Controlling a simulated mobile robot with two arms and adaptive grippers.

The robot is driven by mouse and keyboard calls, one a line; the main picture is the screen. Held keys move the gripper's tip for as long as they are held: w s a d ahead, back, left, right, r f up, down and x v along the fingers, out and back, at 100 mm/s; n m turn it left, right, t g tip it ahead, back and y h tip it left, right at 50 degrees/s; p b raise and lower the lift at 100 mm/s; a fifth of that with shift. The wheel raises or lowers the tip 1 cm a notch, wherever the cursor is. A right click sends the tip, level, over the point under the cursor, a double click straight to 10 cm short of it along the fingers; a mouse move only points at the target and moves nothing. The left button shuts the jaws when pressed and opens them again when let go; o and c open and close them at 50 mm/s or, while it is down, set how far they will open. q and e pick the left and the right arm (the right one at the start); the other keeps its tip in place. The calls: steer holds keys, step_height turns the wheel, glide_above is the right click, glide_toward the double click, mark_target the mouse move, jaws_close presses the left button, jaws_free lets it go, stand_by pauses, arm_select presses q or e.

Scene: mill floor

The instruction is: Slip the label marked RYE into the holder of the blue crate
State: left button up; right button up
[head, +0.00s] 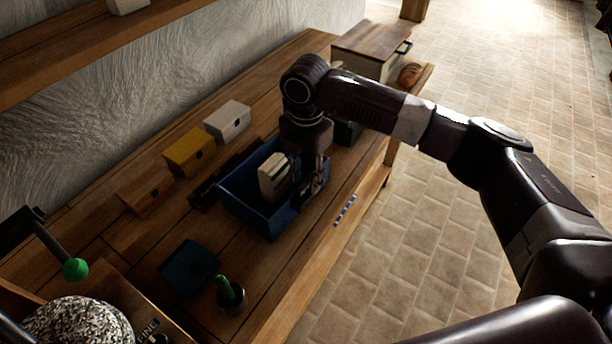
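The blue crate (245,208) stands open on the wooden bench, with a pale block-shaped box (272,181) inside it. My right gripper (310,196) points down at the crate's right side, partly covering that wall. Its fingers are dark and small here, so I cannot tell whether they are apart or hold anything. A small strip with blue and white marks (344,210) lies near the bench's front edge, right of the crate. I cannot read RYE on anything. The crate's label holder cannot be made out. My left gripper is out of view.
White (228,120), yellow (190,151) and brown (147,194) boxes stand along the wall side. A dark teal tray (189,267) and a green-handled tool (228,291) lie nearer. A speckled round stone (78,324) is at lower left. A wooden chest (370,45) stands at the far end.

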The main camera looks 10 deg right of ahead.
mark_target(306, 181)
steer(key=shift+r, duration=0.15)
step_height(306, 181, up, 12)
stand_by(0.3)
stand_by(0.4)
